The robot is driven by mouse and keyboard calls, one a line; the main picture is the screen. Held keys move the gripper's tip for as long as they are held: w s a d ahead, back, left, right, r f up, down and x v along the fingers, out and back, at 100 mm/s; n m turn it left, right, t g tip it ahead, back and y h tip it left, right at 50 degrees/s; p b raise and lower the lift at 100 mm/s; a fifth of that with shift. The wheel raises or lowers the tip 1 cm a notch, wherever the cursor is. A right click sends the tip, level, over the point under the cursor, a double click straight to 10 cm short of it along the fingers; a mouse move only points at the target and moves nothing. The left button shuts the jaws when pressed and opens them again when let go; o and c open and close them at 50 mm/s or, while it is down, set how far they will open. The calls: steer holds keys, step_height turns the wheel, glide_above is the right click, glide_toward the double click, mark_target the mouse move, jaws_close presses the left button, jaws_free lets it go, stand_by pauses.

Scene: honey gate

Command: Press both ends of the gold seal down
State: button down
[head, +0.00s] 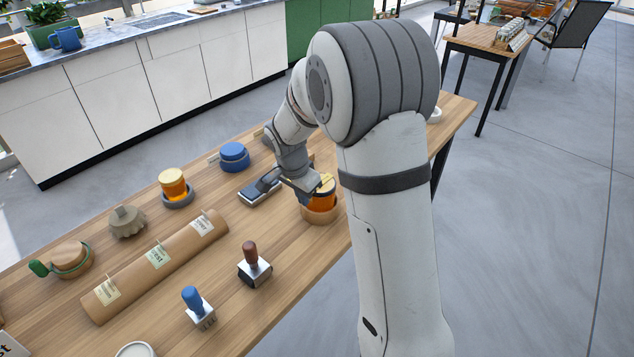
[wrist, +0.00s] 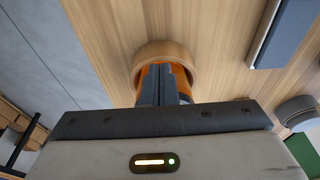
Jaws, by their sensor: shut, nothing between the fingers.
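An amber honey jar (head: 322,202) stands in a round wooden holder (head: 320,216) near the table's right edge. Its yellow top (head: 327,184) shows partly beside my gripper; I cannot tell the gold seal or its ends apart there. My gripper (head: 305,197) is at the jar's top, partly hidden by my wrist. In the wrist view, my gripper's dark fingers (wrist: 162,72) are together with nothing between them, in front of the amber jar (wrist: 184,78) and inside the outline of the wooden holder (wrist: 165,47). Whether they touch the jar is unclear.
A second amber jar (head: 173,184) with a yellow lid stands farther left. A dark flat pad (head: 261,188) and a blue round item (head: 234,156) lie behind my gripper. Two stamps (head: 254,264), a long brown roll (head: 155,265) with tags and a grey fluted item (head: 127,222) occupy the table.

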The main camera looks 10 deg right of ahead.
stand_by(0.3)
step_height(320, 180, up, 9)
steer(key=p, duration=0.5)
stand_by(0.6)
steer(key=s+d+r+n, duration=0.1)
steer(key=s+r+n, duration=0.2)
steer(key=s, duration=0.5)
steer(key=s+d+r+n+t+y, duration=0.1)
steer(key=s+r+n, duration=0.2)
steer(key=s, duration=0.6)
steer(key=s+d+r+n, duration=0.1)
steer(key=s+r+n, duration=0.2)
steer(key=s, duration=0.5)
steer(key=shift+s+d+n+t+y, duration=0.15)
steer(key=shift+d+n+t+y, duration=0.2)
steer(key=shift+n, duration=0.55)
